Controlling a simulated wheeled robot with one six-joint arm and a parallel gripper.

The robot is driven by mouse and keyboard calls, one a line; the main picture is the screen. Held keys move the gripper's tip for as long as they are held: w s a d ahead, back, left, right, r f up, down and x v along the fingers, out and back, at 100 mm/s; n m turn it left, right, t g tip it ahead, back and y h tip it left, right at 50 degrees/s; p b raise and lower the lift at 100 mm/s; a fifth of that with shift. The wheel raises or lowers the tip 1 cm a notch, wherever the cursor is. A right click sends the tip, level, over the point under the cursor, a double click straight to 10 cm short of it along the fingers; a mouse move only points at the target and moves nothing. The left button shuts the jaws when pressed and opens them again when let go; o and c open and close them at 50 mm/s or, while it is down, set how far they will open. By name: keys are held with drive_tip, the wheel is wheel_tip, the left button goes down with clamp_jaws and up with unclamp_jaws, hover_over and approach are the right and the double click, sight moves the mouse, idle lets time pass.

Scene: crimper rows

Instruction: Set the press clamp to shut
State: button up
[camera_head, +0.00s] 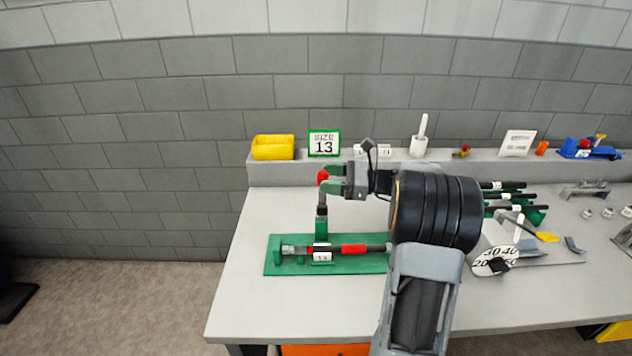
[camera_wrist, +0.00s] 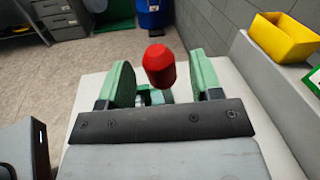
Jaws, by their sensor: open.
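The press clamp is fixed to a green base plate (camera_head: 290,268) at the left end of the workbench. Its lever stands upright and ends in a red knob (camera_head: 322,175). A horizontal bar with a red sleeve (camera_head: 353,250) lies over the plate, with a white tag reading 13 (camera_head: 322,253). My gripper (camera_head: 333,178) is open at the knob's height, reaching in from the right. In the wrist view the red knob (camera_wrist: 159,65) sits between the two green fingers of my gripper (camera_wrist: 161,78), with a gap on each side. The lever's lower part is mostly hidden there.
A yellow bin (camera_head: 273,147) and a size 13 sign (camera_head: 324,143) stand on the back ledge. Black-and-green tools (camera_head: 512,196) and a round dial (camera_head: 496,262) lie to the right, partly behind my arm. The bench's front left is clear.

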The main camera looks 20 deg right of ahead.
drive_tip(key=shift+x, duration=1.95)
drive_tip(key=shift+c, duration=0.3)
drive_tip(key=shift+b, duration=0.3)
clamp_jaws()
